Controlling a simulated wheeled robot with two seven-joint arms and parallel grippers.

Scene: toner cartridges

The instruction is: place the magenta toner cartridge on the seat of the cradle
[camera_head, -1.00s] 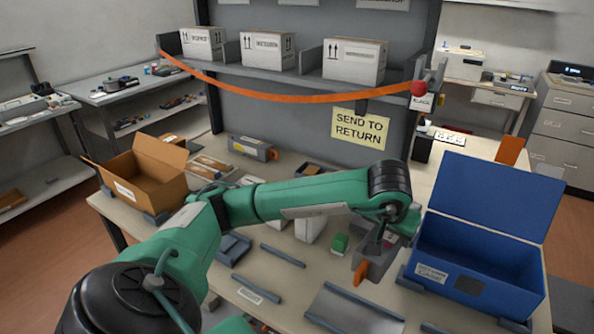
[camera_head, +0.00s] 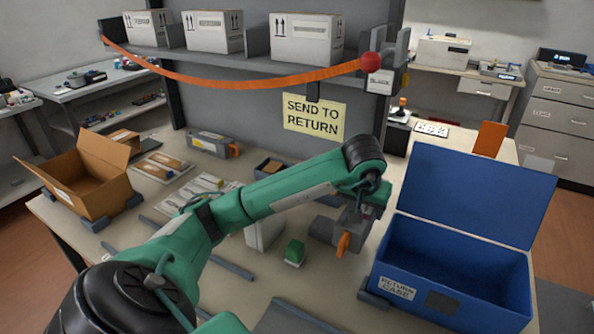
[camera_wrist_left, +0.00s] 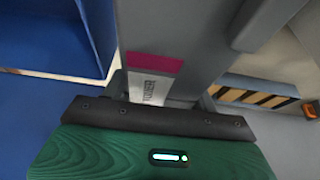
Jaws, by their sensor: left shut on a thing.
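My left gripper (camera_head: 365,205) is shut on a grey toner cartridge (camera_head: 325,229) with an orange handle, left of the blue case. In the left wrist view the held cartridge (camera_wrist_left: 175,30) fills the centre and shows a magenta band and a white toner label; the fingertips are hidden there. In the head view the cartridge seems to be above the table, but its exact height is unclear. I cannot pick out the cradle for sure; my left arm covers part of the table. My right gripper is not in view.
An open blue return case (camera_head: 455,262) stands at the right. A small green block (camera_head: 294,252) and a white box (camera_head: 264,232) are nearby. Another grey cartridge (camera_head: 212,143) lies at the back. An open cardboard box (camera_head: 90,180) is at left. A shelf with an orange strap (camera_head: 240,84) hangs behind.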

